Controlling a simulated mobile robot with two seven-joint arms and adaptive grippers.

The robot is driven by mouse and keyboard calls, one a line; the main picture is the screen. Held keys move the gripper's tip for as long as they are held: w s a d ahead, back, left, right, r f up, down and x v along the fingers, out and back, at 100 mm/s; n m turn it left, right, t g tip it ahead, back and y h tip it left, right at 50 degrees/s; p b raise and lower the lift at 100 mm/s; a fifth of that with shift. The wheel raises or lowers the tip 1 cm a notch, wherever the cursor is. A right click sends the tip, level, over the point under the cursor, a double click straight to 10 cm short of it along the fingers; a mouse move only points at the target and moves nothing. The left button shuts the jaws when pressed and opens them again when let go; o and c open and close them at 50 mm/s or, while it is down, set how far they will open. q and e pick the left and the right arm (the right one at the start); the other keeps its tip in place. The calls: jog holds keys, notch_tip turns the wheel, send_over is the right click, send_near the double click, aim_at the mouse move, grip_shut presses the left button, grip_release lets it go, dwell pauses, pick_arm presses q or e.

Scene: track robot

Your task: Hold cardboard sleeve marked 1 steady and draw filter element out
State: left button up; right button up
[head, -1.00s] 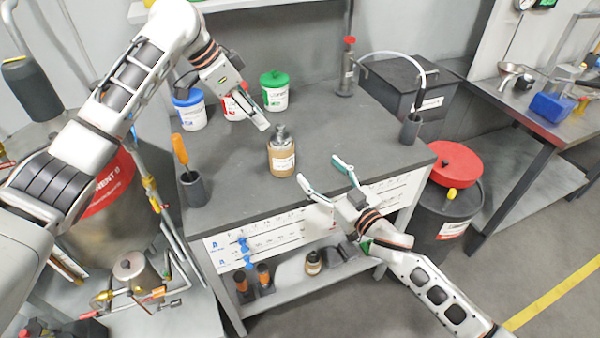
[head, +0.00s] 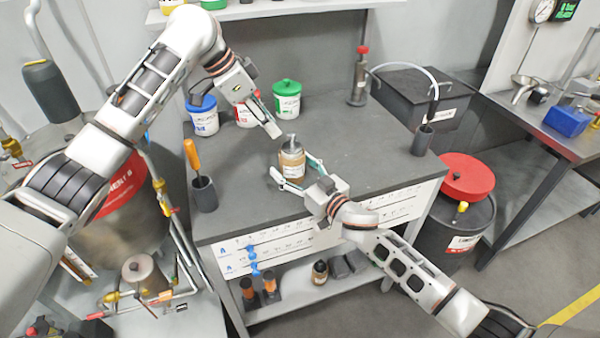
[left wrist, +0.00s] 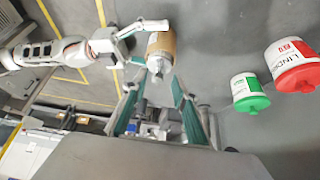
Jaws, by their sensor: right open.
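The brown cardboard sleeve (head: 291,165) with a pale label stands upright on the grey bench; its number is too small to read. The grey filter element (head: 290,142) sticks out of its top. My right gripper (head: 297,172) is open, with its fingers on either side of the sleeve; I cannot tell whether they touch it. My left gripper (head: 268,122) is above and left of the sleeve. In the left wrist view its fingers (left wrist: 155,88) are apart, pointing toward the filter element (left wrist: 158,66) and the sleeve (left wrist: 161,42), with nothing held.
Blue-lidded (head: 203,115), red-lidded (head: 247,112) and green-lidded (head: 287,102) tubs stand behind. A dark cup with an orange-handled tool (head: 203,190) is at left. A red-capped bottle (head: 359,78) and a black box (head: 425,98) are at the back right.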

jog(key=shift+w+a, duration=0.15)
jog(key=shift+w, duration=0.05)
jog(key=c, duration=1.4)
